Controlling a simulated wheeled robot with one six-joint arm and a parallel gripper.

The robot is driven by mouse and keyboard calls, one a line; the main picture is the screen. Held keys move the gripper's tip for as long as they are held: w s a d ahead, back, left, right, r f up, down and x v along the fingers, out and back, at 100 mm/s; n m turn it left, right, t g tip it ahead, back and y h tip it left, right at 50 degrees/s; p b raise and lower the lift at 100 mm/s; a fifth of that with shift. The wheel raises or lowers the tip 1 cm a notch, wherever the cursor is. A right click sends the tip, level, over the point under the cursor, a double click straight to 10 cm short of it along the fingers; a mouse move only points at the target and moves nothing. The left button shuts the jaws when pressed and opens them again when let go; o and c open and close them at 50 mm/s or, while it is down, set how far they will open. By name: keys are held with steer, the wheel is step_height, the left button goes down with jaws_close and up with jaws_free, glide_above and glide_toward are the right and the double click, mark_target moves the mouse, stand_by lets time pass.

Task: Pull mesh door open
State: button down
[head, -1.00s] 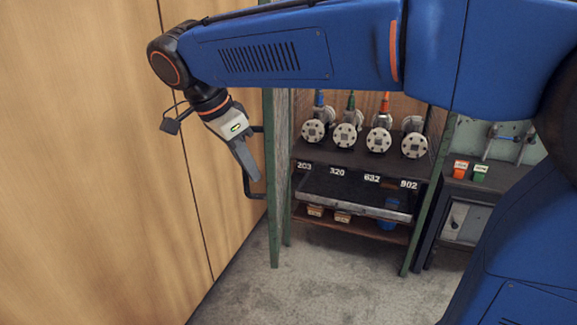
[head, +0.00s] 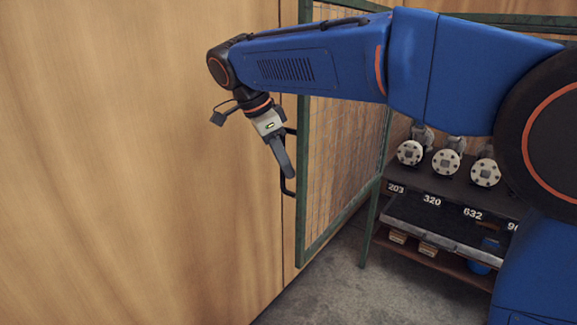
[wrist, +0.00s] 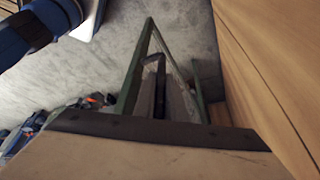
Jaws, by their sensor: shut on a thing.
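The mesh door (head: 345,160) has a green frame and wire mesh. It stands swung out from the cabinet, near the wooden wall, with its mesh face showing in the head view. Its black bar handle (head: 289,188) is on the free edge. My gripper (head: 289,170) is shut on the handle, pointing down and right. In the wrist view the door (wrist: 129,92) is seen from above, nearly edge-on, and the handle (wrist: 160,68) runs between my fingers. The exact finger contact is partly hidden.
A wooden wall (head: 130,160) fills the left, close beside the door's free edge and my gripper. The open cabinet has flanged valves (head: 446,161) above numbered labels, and a dark tray (head: 440,226). Grey concrete floor (head: 335,285) is clear below the door.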

steer(key=shift+s+a, duration=0.1)
steer(key=c, duration=1.8)
jaws_free()
steer(key=shift+s, duration=0.1)
steer(key=shift+r, duration=0.15)
steer(key=v, duration=1.1)
steer(key=shift+a+r, duration=0.3)
steer(key=shift+r, duration=0.05)
